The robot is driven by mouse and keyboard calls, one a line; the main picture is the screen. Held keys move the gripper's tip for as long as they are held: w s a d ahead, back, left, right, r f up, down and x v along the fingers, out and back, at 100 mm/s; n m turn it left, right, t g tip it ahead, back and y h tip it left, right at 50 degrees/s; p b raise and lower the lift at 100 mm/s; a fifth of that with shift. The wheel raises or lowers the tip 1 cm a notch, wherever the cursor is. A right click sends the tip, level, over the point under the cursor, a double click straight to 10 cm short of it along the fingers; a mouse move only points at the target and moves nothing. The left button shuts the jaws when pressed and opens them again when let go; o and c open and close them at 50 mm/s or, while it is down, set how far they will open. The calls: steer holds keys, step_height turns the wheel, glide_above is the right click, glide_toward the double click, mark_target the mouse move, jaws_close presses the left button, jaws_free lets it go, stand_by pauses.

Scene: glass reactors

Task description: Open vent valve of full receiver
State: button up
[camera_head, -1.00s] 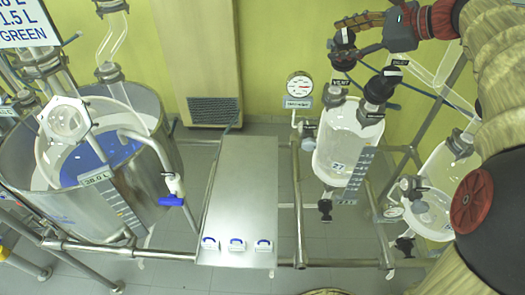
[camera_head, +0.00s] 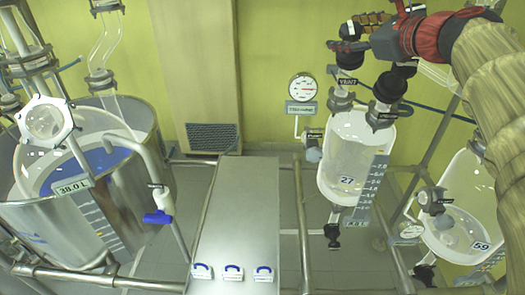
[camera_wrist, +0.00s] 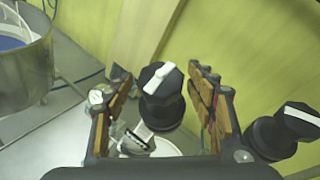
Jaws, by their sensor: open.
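The vent valve has a black knob (camera_head: 349,60) with a "VENT" tag on top of the glass receiver marked 27 (camera_head: 342,155). In the wrist view the knob (camera_wrist: 160,95) shows a white bar across its top. My gripper (camera_head: 352,36) is over this valve in the head view. In the wrist view its fingers are open, one on each side of the knob, with a visible gap on both sides. A second black valve (camera_head: 390,85) stands to the right on the same receiver; its white-barred knob also shows in the wrist view (camera_wrist: 290,130). The liquid level in the receiver is unclear.
A pressure gauge (camera_head: 303,88) stands left of the receiver. Another glass receiver marked 59 (camera_head: 462,215) is at the lower right, below my arm. A steel panel (camera_head: 235,215) with several blue-handled items and a large steel-jacketed reactor (camera_head: 75,215) are to the left.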

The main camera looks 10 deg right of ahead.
steer(key=m+t+h, duration=0.1)
steer(key=m+h, duration=0.2)
steer(key=shift+r, duration=0.15)
steer(key=m+h+p, duration=0.2)
steer(key=p, duration=0.1)
steer(key=m+h+p, duration=0.1)
steer(key=m+p, duration=0.1)
steer(key=p, duration=0.1)
steer(key=shift+r+h, duration=0.2)
steer(key=shift+h, duration=0.2)
steer(key=m+g+h+p, duration=0.1)
steer(key=m+h+p, duration=0.2)
steer(key=p, duration=0.4)
steer(key=m+g+h+p, duration=0.1)
steer(key=m+h+p, duration=0.3)
steer(key=p, duration=0.3)
steer(key=shift+d+m+g+p, duration=0.1)
steer(key=shift+m+g+p, duration=0.3)
steer(key=shift+m, duration=0.3)
steer(key=m+g+h+p, duration=0.2)
steer(key=p, duration=0.3)
steer(key=shift+m, duration=0.3)
steer(key=m+g+h+p, duration=0.1)
steer(key=m+g+p, duration=0.1)
steer(key=p, duration=0.4)
steer(key=shift+m+h, duration=0.3)
steer(key=shift+m, duration=0.1)
